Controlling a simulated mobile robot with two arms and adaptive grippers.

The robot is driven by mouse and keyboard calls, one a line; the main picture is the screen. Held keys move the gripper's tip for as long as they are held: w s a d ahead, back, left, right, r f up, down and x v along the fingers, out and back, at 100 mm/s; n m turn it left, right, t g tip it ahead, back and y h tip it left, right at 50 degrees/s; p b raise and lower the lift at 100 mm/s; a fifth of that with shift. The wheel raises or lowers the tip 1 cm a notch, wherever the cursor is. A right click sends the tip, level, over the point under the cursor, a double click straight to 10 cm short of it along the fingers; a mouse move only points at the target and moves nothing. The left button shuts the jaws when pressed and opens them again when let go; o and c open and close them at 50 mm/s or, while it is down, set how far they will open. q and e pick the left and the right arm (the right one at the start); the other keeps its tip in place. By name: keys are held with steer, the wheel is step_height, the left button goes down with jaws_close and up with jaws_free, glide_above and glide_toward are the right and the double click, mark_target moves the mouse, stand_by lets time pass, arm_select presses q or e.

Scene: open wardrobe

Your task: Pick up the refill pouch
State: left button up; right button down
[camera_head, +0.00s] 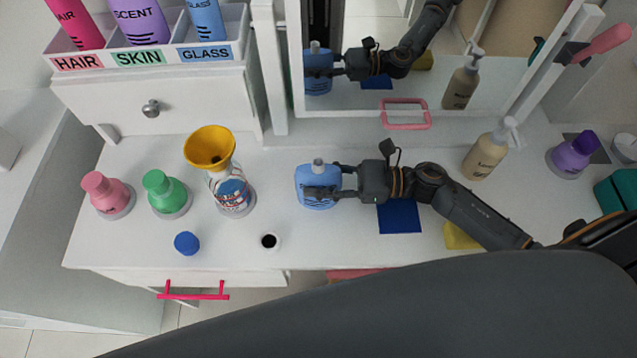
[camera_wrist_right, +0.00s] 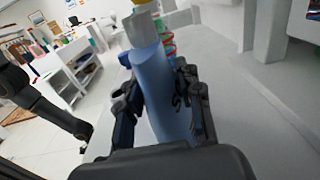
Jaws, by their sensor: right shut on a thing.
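The refill pouch (camera_head: 312,174) is light blue with a grey spout and dark markings. It is upright above the white tabletop. My right gripper (camera_head: 325,191) reaches it from the right and is shut on it, with fingers on both sides. In the right wrist view the pouch (camera_wrist_right: 162,90) stands between the two fingers (camera_wrist_right: 160,105), its grey neck at the top. I cannot tell whether its bottom touches the table. My left gripper does not show in the head view.
A bottle with a yellow funnel (camera_head: 210,147), a green bottle (camera_head: 166,193) and a pink bottle (camera_head: 107,194) stand left. A blue cap (camera_head: 187,243) and small black-centred cup (camera_head: 270,242) lie in front. A blue mat (camera_head: 399,217) and pump bottle (camera_head: 485,155) are right; a mirror (camera_head: 345,112) stands behind.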

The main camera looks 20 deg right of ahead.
mark_target(297, 172)
steer(key=shift+r, duration=0.5)
step_height(297, 172, up, 3)
steer(key=shift+s+f, duration=0.1)
steer(key=shift+f, duration=0.1)
steer(key=s+a+r, duration=0.4)
steer(key=s+r, duration=0.5)
steer(key=s, duration=0.4)
steer(key=shift+r+b, duration=0.25)
steer(key=shift+b, duration=0.2)
